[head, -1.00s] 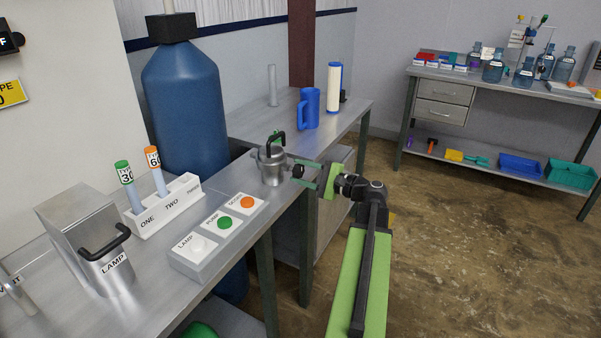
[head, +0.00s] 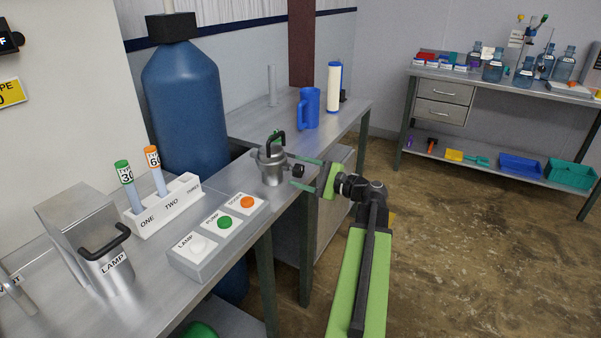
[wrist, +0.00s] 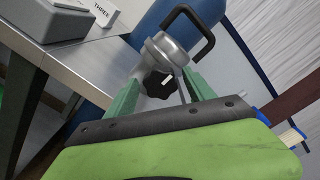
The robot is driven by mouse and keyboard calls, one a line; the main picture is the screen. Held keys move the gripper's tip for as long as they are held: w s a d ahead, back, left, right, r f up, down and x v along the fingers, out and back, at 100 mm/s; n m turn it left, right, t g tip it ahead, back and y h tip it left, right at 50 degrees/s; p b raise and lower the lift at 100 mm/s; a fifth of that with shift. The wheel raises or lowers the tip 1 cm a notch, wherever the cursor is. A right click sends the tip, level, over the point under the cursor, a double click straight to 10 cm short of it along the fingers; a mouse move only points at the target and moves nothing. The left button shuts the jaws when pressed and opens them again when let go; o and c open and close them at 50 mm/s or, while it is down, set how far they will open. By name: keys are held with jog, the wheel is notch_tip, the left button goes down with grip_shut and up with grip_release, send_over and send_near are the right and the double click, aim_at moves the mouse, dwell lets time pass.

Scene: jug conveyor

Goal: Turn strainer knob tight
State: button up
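The strainer (head: 272,163) is a small metal canister with a black loop handle, standing on the metal bench near its front edge. Its black knob (head: 297,170) sticks out on the side facing my gripper. My gripper (head: 299,173) is open, its two green fingers reaching toward the strainer with the knob between their tips. In the wrist view the knob (wrist: 158,84), with a white mark on it, shows between the fingers (wrist: 158,95), with gaps beside it. I cannot tell whether either finger touches it.
A button box (head: 217,238) and a rack (head: 163,205) with two tubes stand left of the strainer. A blue tank (head: 186,105) stands behind. A blue jug (head: 309,108) and a white filter cartridge (head: 333,88) stand on the farther bench.

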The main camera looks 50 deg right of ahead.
jog(key=v, duration=1.7)
jog(key=shift+s, duration=0.25)
